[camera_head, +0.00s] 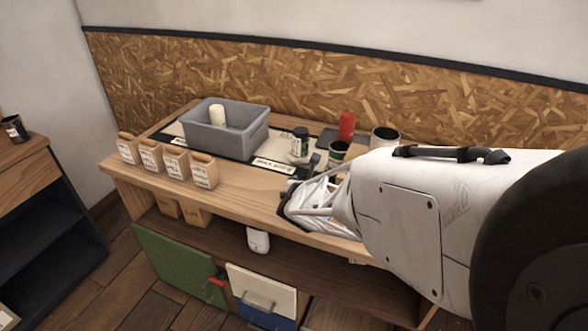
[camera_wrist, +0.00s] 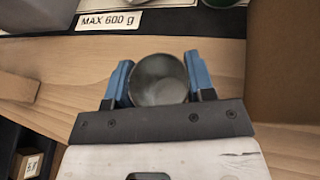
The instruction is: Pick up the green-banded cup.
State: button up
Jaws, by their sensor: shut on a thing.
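My gripper (camera_wrist: 159,66) has its two blue fingers on either side of a round grey cup (camera_wrist: 160,82) and is shut on it. I look into the cup's open mouth; its outer wall and any green band are hidden, so I cannot tell its band colour. In the head view my gripper (camera_head: 312,192) is over the front right of the bench, and the held cup is hidden there. A dark container with green on its side (camera_head: 338,154) stands just beyond my gripper.
A grey bin (camera_head: 228,137) with a pale cylinder inside stands at the back left. Several kraft bags (camera_head: 205,172) line the bench's left front. A "MAX 600 g" label (camera_wrist: 112,21) lies ahead.

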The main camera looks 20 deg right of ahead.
jog(key=shift+s+a+r, duration=0.1)
jog(key=shift+s+a, duration=0.15)
jog(key=shift+s, duration=0.9)
jog(key=shift+s+a+r, duration=0.15)
jog(key=shift+s+a, duration=0.05)
jog(key=shift+s, duration=0.9)
jog(key=shift+s+a+r, duration=0.1)
jog(key=shift+s+a, duration=0.15)
jog(key=shift+s, duration=0.9)
